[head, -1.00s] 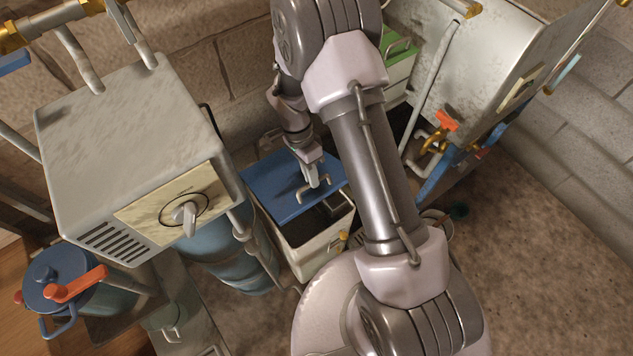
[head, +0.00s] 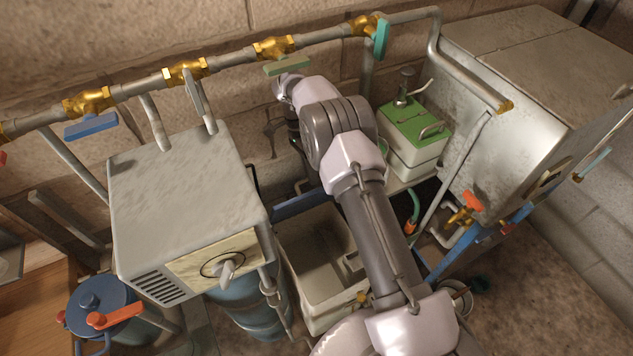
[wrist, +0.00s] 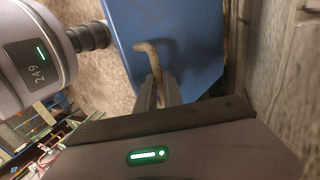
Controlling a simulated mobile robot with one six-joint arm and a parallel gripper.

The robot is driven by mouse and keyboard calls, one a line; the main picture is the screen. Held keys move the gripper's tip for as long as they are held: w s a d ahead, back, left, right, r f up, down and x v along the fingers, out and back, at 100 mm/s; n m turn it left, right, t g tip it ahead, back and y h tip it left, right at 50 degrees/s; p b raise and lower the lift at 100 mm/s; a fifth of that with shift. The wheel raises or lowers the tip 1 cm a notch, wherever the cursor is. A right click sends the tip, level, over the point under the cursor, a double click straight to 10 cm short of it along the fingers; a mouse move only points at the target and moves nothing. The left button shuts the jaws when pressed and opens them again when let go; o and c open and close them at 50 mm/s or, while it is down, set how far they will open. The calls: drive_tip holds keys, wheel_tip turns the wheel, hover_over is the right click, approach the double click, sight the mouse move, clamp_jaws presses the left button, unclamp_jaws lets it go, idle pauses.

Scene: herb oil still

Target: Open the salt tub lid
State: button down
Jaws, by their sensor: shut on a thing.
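The salt tub (head: 318,312) is a cream box standing open below my arm, and its inside shows. Its blue lid (head: 300,204) is swung up at the back edge and shows as a thin blue strip, partly hidden by my arm. In the wrist view the lid (wrist: 195,40) is a broad blue panel with a tan bent handle (wrist: 150,52). My gripper (wrist: 158,92) is shut on this handle. The fingers are hidden behind my arm in the head view.
A grey metal box with a dial (head: 185,205) stands left of the tub. A green-lidded tub (head: 415,125) stands to the right. A pipe with brass valves (head: 275,48) runs along the wall behind. A large metal tank (head: 500,110) fills the right.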

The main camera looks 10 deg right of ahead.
drive_tip(key=shift+w+a+f, duration=0.1)
drive_tip(key=shift+w, duration=0.1)
drive_tip(key=c, duration=1.8)
unclamp_jaws()
drive_tip(key=shift+c, duration=0.2)
drive_tip(key=o, duration=0.4)
drive_tip(key=shift+w+f, duration=0.15)
drive_tip(key=shift+w, duration=0.1)
drive_tip(key=shift+c, duration=0.2)
drive_tip(key=shift+s, duration=0.15)
